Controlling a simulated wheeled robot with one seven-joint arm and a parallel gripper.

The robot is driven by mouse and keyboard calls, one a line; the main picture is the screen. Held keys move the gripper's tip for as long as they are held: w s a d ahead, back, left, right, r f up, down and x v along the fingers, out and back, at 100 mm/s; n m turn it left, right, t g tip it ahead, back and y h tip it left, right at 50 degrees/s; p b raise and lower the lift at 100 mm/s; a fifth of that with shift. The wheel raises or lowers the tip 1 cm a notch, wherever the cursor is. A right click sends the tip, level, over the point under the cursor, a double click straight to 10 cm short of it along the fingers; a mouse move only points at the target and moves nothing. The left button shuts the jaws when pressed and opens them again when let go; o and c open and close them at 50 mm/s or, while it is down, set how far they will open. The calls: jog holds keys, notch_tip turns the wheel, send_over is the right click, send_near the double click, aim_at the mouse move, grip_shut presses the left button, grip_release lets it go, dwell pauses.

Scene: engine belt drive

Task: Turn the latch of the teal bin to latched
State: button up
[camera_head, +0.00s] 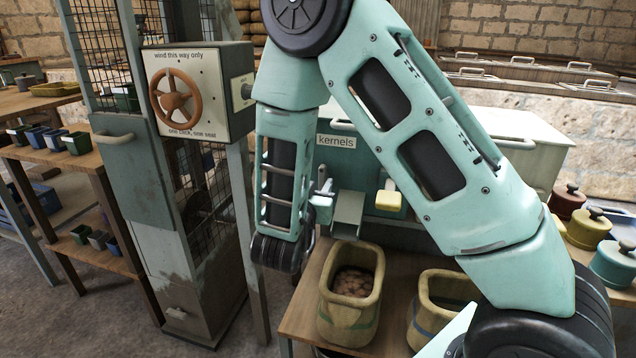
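The teal bin (372,160), labelled "kernels", stands behind my arm at the centre. A grey spout (347,212) and a pale yellow handle (388,200) show on its front. A small grey metal fitting (322,190) shows left of the spout, close beside my forearm in the picture. I cannot tell whether this fitting or the yellow handle is the latch, nor how the latch is turned. My forearm hangs in front of the bin's left part, with the dark wrist at its lower end. My gripper's fingers cannot be made out.
A wooden bench carries a tan sack (350,310) with brown contents and a second sack (437,306). A caged tower with a brown handwheel (175,102) stands left of the bin. Lidded pots (588,228) stand at the right. Small bins (78,143) line the left shelf.

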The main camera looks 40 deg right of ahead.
aim_at(321, 177)
jog(key=shift+x, duration=2.05)
grip_shut()
